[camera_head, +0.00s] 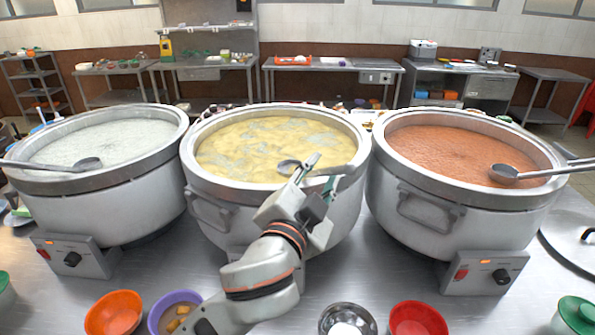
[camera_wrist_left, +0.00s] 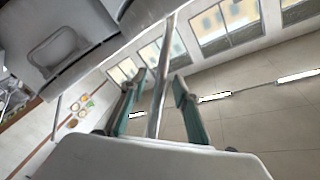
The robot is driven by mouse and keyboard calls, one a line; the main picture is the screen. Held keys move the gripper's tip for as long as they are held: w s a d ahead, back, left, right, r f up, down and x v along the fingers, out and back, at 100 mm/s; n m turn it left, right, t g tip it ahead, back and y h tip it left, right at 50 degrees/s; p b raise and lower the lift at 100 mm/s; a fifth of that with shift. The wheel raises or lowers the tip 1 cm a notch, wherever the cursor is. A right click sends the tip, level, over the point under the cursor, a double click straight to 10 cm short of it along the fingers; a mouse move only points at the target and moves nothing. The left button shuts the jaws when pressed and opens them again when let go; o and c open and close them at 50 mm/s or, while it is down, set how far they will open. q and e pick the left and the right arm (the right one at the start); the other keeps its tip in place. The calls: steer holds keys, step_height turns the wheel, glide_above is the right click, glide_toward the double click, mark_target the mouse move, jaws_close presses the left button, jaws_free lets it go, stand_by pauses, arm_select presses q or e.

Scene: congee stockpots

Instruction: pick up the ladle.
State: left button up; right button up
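The middle pot (camera_head: 278,115) holds yellow congee. A metal ladle (camera_head: 288,167) rests at its near side, its handle running right past my gripper. My left gripper (camera_head: 311,174) is over the pot's near rim, at this handle. In the left wrist view, its two teal fingers (camera_wrist_left: 157,98) stand apart, with the thin metal ladle handle (camera_wrist_left: 165,55) passing between them. Gaps show on both sides of the handle. Other ladles lie in the left pot (camera_head: 87,163) and the right pot (camera_head: 503,173). My right gripper is not in view.
The left pot (camera_head: 181,117) and right pot (camera_head: 545,147) stand close on either side. On the steel counter in front are an orange bowl (camera_head: 114,314), a purple bowl (camera_head: 170,300), a metal bowl (camera_head: 347,312) and a red bowl (camera_head: 418,318). A lid (camera_head: 570,237) lies at right.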

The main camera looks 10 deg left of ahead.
arm_select(q)
steer(key=shift+w+d, duration=0.1)
steer(key=shift+w, duration=0.3)
jaws_close()
steer(key=shift+r, duration=0.1)
